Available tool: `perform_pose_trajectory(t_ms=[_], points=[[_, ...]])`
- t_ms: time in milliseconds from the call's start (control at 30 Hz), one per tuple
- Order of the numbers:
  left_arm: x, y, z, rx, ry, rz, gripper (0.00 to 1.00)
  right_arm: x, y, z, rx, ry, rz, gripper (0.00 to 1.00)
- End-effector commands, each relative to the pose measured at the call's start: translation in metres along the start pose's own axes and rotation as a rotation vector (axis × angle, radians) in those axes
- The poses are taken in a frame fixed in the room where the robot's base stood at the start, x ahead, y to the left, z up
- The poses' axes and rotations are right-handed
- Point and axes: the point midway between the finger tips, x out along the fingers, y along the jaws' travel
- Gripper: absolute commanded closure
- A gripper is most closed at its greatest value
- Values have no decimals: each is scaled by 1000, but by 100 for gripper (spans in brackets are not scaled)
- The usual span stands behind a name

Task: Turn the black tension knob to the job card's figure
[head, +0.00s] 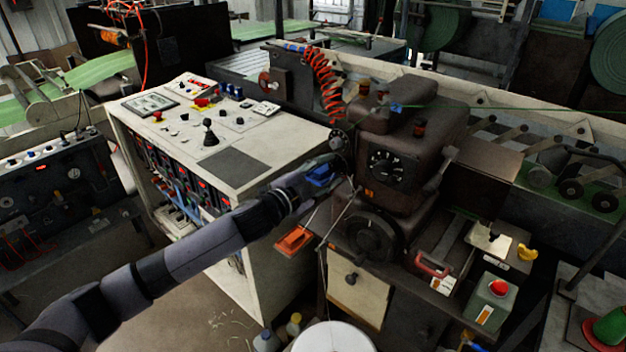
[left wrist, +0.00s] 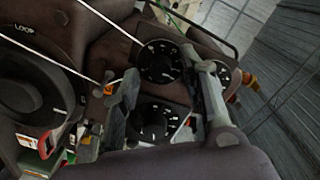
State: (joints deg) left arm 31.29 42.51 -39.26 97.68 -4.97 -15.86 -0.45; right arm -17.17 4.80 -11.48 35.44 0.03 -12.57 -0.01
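Several black dials with white marks sit on the brown machine head (head: 425,130). In the head view one large dial (head: 388,168) faces me. The left wrist view shows an upper dial (left wrist: 160,62), a lower dial (left wrist: 152,121) and a smaller one at the right (left wrist: 223,73). I cannot tell which is the tension knob, and their figures are too blurred to read. My left gripper (head: 341,160) is at the machine head's left side. In the left wrist view its fingers (left wrist: 165,92) are spread apart, with the lower dial between them; contact is unclear. My right gripper is out of view.
A white control cabinet (head: 275,165) stands left of the machine. A black handwheel (head: 370,237) sits below the head, beside an orange tray (head: 294,240). Thread lines cross near my gripper. I cannot identify the job card.

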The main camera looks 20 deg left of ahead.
Motion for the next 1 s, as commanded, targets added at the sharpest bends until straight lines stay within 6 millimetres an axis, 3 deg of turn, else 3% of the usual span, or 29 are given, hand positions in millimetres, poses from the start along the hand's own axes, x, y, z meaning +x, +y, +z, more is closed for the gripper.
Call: perform_pose_trajectory(t_ms=[500,700,1000], points=[[-92,1,1,0,-1,3,61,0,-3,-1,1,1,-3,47],[-109,0,0,1,-1,1,61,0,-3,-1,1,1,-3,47],[-114,-1,0,2,1,-1,61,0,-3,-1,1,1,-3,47]])
